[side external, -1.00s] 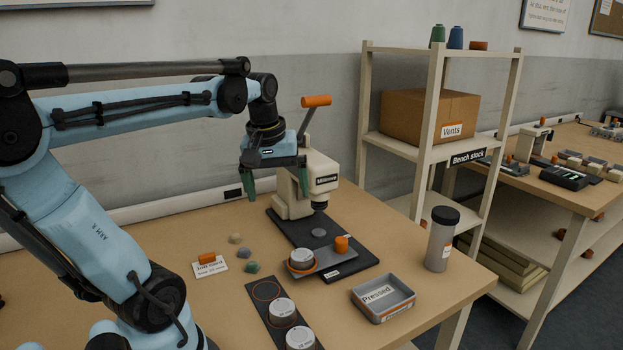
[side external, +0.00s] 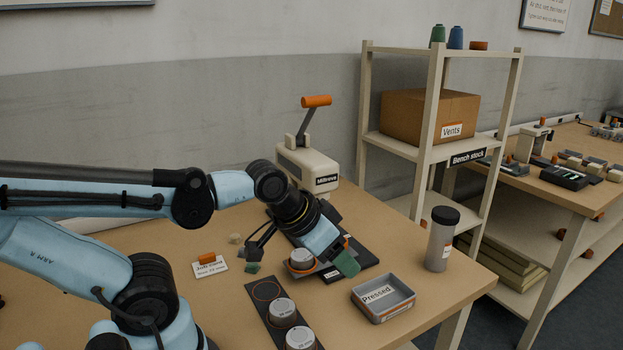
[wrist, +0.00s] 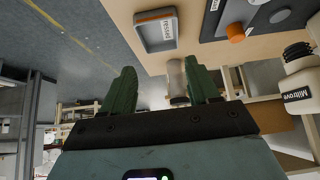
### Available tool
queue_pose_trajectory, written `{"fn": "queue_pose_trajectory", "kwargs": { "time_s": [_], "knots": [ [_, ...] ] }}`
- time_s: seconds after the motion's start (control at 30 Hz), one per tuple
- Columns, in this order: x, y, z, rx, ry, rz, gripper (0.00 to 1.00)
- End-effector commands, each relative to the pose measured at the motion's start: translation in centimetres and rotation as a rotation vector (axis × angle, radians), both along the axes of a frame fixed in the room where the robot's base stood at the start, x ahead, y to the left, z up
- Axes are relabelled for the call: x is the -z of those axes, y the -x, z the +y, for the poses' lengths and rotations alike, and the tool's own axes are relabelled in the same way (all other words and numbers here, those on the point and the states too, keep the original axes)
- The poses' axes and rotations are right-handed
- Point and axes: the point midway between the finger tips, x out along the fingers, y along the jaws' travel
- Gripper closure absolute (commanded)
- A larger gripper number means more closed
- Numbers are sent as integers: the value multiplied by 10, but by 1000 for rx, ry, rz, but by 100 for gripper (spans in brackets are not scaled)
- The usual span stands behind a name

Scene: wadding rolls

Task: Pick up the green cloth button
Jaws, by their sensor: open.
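My gripper is open and tilted, with one green finger over the press plate's front. I cannot tell its height above the bench. In the wrist view my gripper (wrist: 162,82) shows two spread green fingers with nothing between them, and the button is not in sight.
The press (side external: 308,165) stands behind my gripper. A black strip with round weights (side external: 282,310), the Pressed tray (side external: 383,297), a grey bottle (side external: 441,240) and a card with an orange block (side external: 209,264) are nearby. The tray also shows in the wrist view (wrist: 156,30).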

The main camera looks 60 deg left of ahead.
Motion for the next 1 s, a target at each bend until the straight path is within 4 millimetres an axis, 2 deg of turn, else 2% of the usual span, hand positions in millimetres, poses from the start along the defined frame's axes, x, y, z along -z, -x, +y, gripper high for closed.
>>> {"fn": "queue_pose_trajectory", "kwargs": {
  "time_s": [0.07,0.17,0.37,0.5,0.63,0.8,1.0],
  "knots": [
    [0,0,5,-15,0,10,40],
    [0,-1,23,-73,-2,53,40],
    [3,10,97,-305,24,237,40],
    [7,30,151,-475,80,379,40],
    [11,54,190,-602,146,487,40],
    [15,78,218,-701,213,570,40],
    [23,85,226,-726,234,595,40]
  ]
}}
